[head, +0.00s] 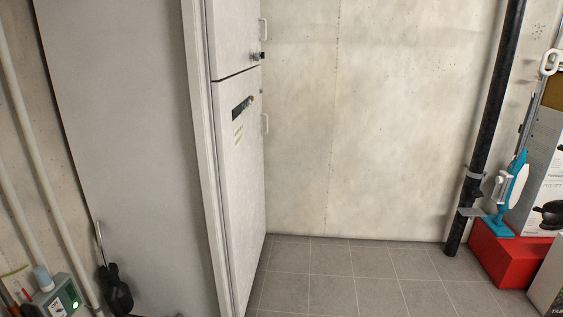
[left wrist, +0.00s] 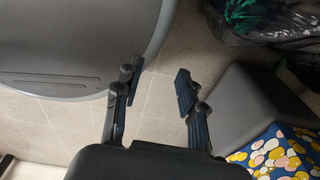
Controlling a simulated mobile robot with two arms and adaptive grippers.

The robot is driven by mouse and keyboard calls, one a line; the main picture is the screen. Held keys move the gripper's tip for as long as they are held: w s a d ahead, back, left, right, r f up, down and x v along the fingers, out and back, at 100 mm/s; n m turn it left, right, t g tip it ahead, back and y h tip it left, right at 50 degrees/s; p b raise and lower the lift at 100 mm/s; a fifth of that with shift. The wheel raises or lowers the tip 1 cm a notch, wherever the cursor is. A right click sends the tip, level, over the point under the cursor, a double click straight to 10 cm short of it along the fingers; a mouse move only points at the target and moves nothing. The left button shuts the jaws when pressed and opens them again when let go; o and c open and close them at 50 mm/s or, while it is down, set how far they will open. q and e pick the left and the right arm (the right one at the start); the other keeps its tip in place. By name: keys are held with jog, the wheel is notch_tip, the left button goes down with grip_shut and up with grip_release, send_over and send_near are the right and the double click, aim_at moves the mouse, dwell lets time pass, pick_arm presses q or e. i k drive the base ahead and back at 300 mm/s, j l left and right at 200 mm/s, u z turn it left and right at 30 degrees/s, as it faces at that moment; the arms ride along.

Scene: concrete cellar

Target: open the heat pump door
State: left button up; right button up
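The heat pump (head: 130,140) is a tall grey-white cabinet on the left of the head view, seen mostly from its side. Its front has an upper door (head: 233,38) and a lower door (head: 240,180), both flush with the front. The right gripper is in neither view.
The tiled floor (head: 345,275) in front of the doors is clear. A black pipe (head: 489,125) runs down the wall on the right, near a red box (head: 509,254) and cartons. The left wrist view shows a rounded grey object (left wrist: 75,45), black bags (left wrist: 275,25) and a colourful patterned surface (left wrist: 285,155).

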aim_at(238, 131)
jog(key=i+z, duration=0.45)
jog(key=i, duration=1.45)
